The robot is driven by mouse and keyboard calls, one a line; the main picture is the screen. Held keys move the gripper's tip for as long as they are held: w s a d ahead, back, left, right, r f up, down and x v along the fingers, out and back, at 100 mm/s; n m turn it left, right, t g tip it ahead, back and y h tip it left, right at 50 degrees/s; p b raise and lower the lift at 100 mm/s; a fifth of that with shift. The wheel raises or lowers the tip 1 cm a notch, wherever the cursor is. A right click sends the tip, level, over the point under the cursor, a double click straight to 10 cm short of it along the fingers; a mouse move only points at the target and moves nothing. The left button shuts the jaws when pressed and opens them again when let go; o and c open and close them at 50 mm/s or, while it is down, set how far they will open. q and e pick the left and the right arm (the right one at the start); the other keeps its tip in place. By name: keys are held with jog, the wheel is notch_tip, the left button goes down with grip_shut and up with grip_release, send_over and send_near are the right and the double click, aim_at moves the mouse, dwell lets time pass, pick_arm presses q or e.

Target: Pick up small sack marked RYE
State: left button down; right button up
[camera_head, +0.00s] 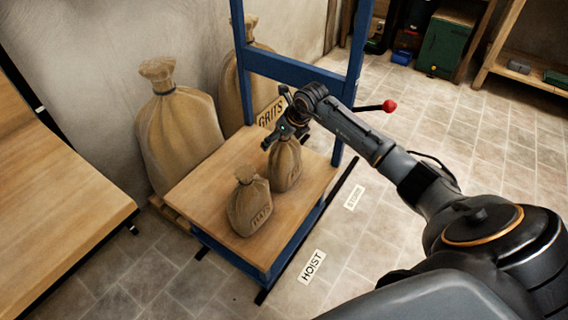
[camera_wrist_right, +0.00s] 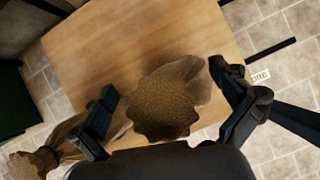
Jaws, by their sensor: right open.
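Two small tied brown sacks stand on the wooden top of the blue hoist platform. The farther sack (camera_head: 284,168) is directly under my right gripper (camera_head: 284,130); its marking is too hidden to read. The nearer sack (camera_head: 249,205) carries a dark marking that I cannot read for certain. In the right wrist view, my open right gripper (camera_wrist_right: 162,82) has its fingers on either side of a tied sack top (camera_wrist_right: 163,104), with gaps showing. My left gripper is not in view.
The platform top (camera_head: 205,190) has bare wood around the sacks. Blue uprights (camera_head: 357,70) and a red-knobbed lever (camera_head: 388,106) stand behind. Large sacks (camera_head: 180,130) lean by the wall, near a GRITS sign (camera_head: 270,113). A wooden table (camera_head: 50,190) is left.

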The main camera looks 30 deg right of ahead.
jog(key=shift+w+f, duration=0.1)
jog(key=shift+f, duration=0.1)
jog(key=c, duration=1.7)
jog(key=shift+o, duration=0.2)
jog(key=shift+w+r, duration=0.1)
jog(key=shift+r, duration=0.2)
